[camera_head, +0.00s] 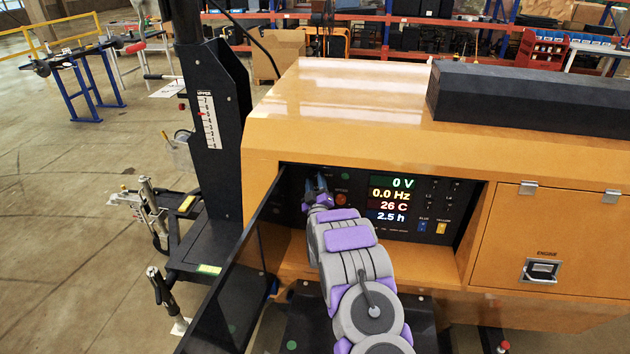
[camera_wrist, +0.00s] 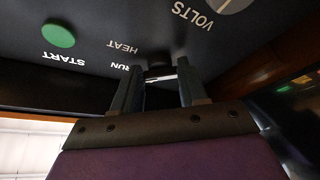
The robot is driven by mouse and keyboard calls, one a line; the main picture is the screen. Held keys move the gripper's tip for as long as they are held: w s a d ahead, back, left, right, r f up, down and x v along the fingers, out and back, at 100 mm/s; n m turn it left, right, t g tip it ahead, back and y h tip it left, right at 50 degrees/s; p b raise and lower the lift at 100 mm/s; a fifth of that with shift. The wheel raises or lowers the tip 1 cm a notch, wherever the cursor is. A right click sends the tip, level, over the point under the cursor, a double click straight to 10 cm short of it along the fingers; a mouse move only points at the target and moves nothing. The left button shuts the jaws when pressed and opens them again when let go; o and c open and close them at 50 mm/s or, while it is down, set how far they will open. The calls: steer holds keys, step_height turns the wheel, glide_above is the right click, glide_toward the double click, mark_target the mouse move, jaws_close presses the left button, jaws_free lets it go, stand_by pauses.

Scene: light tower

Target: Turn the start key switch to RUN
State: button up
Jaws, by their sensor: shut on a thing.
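The control panel (camera_head: 435,190) is in the recess of the orange machine; its display reads 0 V, 0.0 Hz, 26 C and 2.5 h. My gripper (camera_head: 318,182) is at the panel's left part and hides the switch there in the head view. In the wrist view the picture is upside down. My gripper (camera_wrist: 160,80) has its two fingers on either side of the dark start key switch (camera_wrist: 159,69), shut on it. The labels RUN and HEAT are beside the switch. The switch's exact angle is hard to tell.
A green START button (camera_wrist: 58,34) and part of a VOLTS dial (camera_wrist: 236,4) are near the fingers. A dark open door (camera_head: 235,290) stands left of the recess. An orange lip lies below the panel. A latched orange door (camera_head: 500,235) is to the right.

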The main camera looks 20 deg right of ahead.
steer(key=shift+n+y, duration=0.4)
steer(key=shift+n, duration=0.3)
steer(key=shift+a, duration=0.1)
steer(key=o, duration=1.1)
steer(key=shift+c, duration=0.2)
